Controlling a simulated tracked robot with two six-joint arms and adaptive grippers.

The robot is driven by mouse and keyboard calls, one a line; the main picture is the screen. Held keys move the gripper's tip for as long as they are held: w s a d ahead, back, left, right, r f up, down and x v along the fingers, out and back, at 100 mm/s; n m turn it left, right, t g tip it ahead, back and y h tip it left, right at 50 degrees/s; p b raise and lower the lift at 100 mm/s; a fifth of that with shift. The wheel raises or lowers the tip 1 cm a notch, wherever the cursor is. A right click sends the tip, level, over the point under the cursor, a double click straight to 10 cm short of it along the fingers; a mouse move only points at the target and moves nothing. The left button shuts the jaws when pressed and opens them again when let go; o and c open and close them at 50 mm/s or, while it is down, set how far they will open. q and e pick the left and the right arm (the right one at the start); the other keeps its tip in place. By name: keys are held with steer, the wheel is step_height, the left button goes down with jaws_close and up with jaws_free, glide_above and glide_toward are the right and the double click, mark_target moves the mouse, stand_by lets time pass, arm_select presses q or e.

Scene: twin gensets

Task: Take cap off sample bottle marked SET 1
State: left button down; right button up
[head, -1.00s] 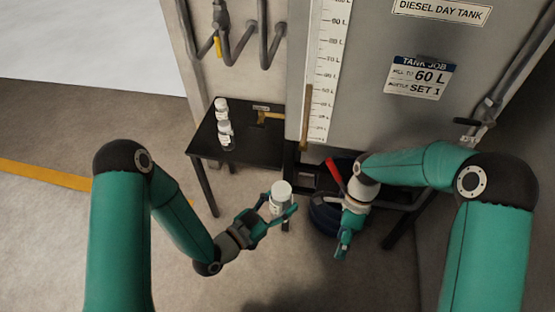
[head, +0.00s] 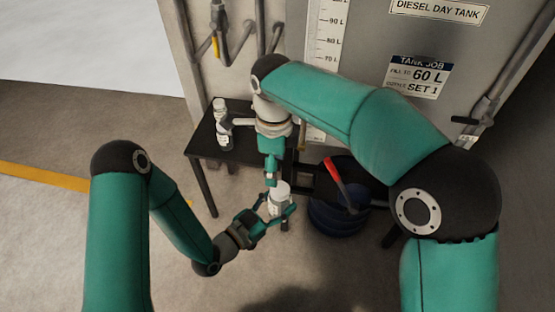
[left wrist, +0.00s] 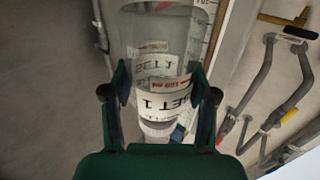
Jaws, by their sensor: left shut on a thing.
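The sample bottle (head: 278,206) is clear with a white label, and it shows large in the left wrist view (left wrist: 165,60), where the label reads SET 1. My left gripper (head: 276,212) is shut around its body and holds it up in front of the black table. The white cap (head: 283,187) is on top of the bottle. My right gripper (head: 271,176) points down at the cap from above, its fingertips overlapping the cap's left side in the head view. I cannot tell whether it touches the cap or how far its fingers are apart.
The grey day tank (head: 380,90) carries a sign (head: 418,78) reading 60 L, SET 1. A blue round container (head: 335,218) and a red handle (head: 334,170) are at right.

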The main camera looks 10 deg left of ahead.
mark_target(280, 202)
step_height(280, 202, down, 7)
steer(key=shift+r, duration=0.1)
stand_by(0.3)
